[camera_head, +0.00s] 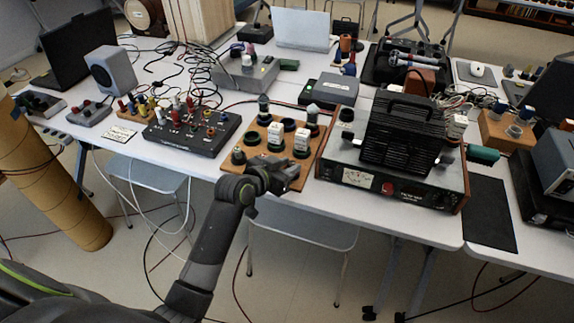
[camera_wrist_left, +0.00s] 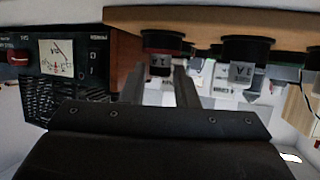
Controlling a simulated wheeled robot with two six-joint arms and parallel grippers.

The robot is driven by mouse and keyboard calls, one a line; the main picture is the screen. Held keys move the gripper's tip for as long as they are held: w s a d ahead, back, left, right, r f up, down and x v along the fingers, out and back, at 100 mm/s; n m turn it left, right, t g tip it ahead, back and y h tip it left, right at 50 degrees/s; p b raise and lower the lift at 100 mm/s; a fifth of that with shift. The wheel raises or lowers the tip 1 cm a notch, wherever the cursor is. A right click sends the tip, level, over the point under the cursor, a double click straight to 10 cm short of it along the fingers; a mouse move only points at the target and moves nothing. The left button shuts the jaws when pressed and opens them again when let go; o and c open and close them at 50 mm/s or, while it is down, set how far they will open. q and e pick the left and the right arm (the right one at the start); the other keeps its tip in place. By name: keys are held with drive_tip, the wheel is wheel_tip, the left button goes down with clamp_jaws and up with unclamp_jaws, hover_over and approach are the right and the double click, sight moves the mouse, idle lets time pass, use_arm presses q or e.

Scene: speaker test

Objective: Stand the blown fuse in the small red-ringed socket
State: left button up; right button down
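A wooden fuse board (camera_head: 253,168) lies at the table's front edge, with white fuses (camera_head: 275,133) (camera_head: 302,140) standing on it. My left gripper (camera_head: 287,172) is at the board's front right part and covers what is there. In the left wrist view, which is upside down, a small fuse with a pale lettered face (camera_wrist_left: 160,66) sits between my two fingers. They stand close against its sides and look shut on it. Its far end meets the red-ringed socket (camera_wrist_left: 164,49); how deep it sits is hidden. Another fuse (camera_wrist_left: 242,72) stands in a black socket beside it. My right gripper is out of view.
A power unit with a meter (camera_head: 357,179) and a black finned block (camera_head: 403,135) on it stands close right of the board. A black panel with knobs and plugs (camera_head: 190,135) lies to the left. Cables trail across the table behind.

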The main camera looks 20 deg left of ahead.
use_arm(q)
drive_tip(key=shift+o, duration=1.1)
drive_tip(key=shift+s+r, duration=0.1)
drive_tip(key=shift+r, duration=0.35)
drive_tip(key=p+v, duration=0.1)
drive_tip(key=v, duration=1)
drive_tip(key=shift+s, duration=0.3)
drive_tip(key=shift+a+r, duration=0.1)
drive_tip(key=shift+a, duration=0.1)
